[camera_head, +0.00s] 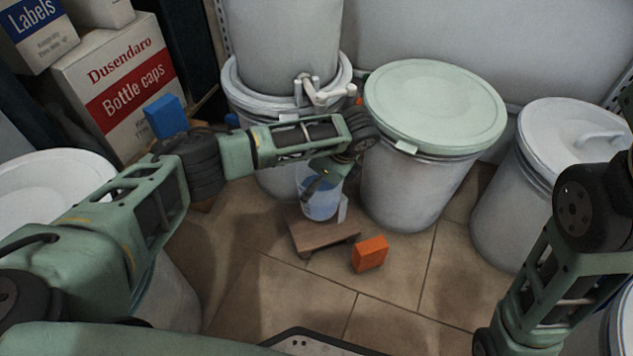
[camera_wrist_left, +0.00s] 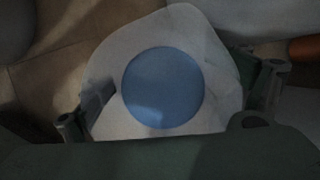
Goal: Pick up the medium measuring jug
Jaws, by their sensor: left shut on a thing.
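The measuring jug (camera_head: 322,203) is a pale, translucent vessel with blue liquid in it. It is over a small brown wooden stool (camera_head: 322,236) in the head view; I cannot tell whether its base touches the stool. My left gripper (camera_head: 321,181) reaches down to the jug's upper part and is shut on it. In the left wrist view, the jug (camera_wrist_left: 162,88) is seen from above, upright, with a round blue surface inside. The gripper's fingers (camera_wrist_left: 178,90) are on either side of its wall. My right gripper is out of view.
An orange block (camera_head: 369,253) lies on the tiled floor right of the stool. A green-lidded drum (camera_head: 405,180) stands close behind the jug, and a white-lidded drum (camera_head: 510,215) farther right. Cartons (camera_head: 115,85) are stacked at the left. Floor in front is clear.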

